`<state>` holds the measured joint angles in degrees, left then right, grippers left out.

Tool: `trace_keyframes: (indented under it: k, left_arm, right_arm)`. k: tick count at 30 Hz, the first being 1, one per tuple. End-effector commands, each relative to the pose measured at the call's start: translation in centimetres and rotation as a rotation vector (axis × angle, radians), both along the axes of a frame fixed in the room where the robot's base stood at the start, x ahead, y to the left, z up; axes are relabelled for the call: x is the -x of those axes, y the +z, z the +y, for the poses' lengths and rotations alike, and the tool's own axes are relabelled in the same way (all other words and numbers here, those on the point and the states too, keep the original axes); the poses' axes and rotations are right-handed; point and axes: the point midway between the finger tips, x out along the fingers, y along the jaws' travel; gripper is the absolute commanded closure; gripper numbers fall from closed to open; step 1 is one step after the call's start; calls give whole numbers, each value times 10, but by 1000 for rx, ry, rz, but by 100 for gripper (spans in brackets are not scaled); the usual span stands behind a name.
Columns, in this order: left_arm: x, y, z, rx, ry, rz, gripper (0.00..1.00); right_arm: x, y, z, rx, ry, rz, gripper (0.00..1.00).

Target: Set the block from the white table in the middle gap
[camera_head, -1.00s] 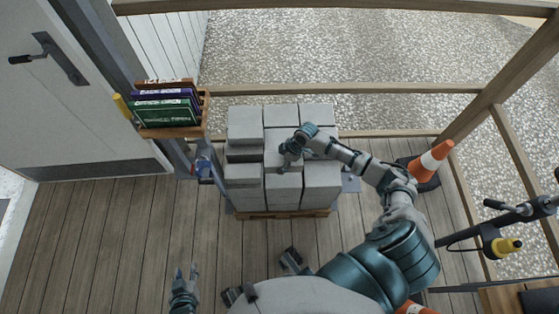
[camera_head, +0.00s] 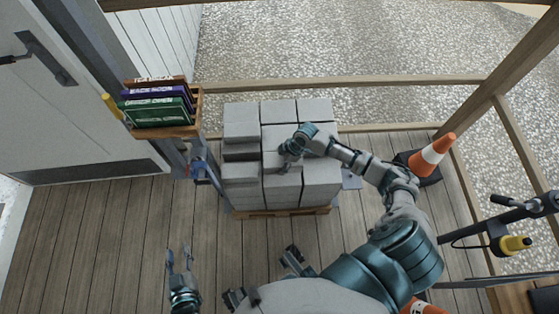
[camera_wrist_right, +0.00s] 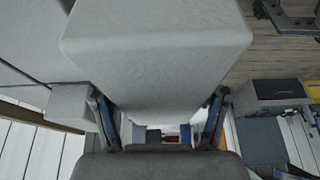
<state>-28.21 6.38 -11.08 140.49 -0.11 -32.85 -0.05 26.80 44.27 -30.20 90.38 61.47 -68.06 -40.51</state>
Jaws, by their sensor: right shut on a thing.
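Grey blocks are stacked in rows on a wooden pallet (camera_head: 282,212) in the head view. A dark recess (camera_head: 241,152) shows in the left column, between the back-left block (camera_head: 242,122) and the front-left block (camera_head: 241,172). My right gripper (camera_head: 284,162) is over the middle of the stack, pointing down. In the right wrist view it (camera_wrist_right: 160,128) is shut on a pale grey block (camera_wrist_right: 155,55), which fills the upper middle. In the head view the arm partly hides this block and what lies under it. My left gripper (camera_head: 179,261) is open and empty, low at the left. No white table shows.
An orange and white cone (camera_head: 432,155) stands to the right. Timber rails run behind. The plank floor (camera_head: 110,225) at the left front is clear.

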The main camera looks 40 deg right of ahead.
Motion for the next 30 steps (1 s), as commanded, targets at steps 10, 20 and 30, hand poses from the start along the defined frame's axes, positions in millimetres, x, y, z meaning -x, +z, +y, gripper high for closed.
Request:
trace_keyframes:
  k: [10, 20, 30]
  left_arm:
    - [-11, 20, -4, 49, -5, -158, 60]
    - [-18, 44, -12, 91, -8, -319, 60]
    - [-18, 67, -13, 145, -8, -490, 60]
  right_arm:
    - [-2, -9, 3, 1, 0, -5, 97]
    - [-1, -22, 0, -2, 0, -5, 97]
    - [-1, -41, 2, -1, -1, -3, 97]
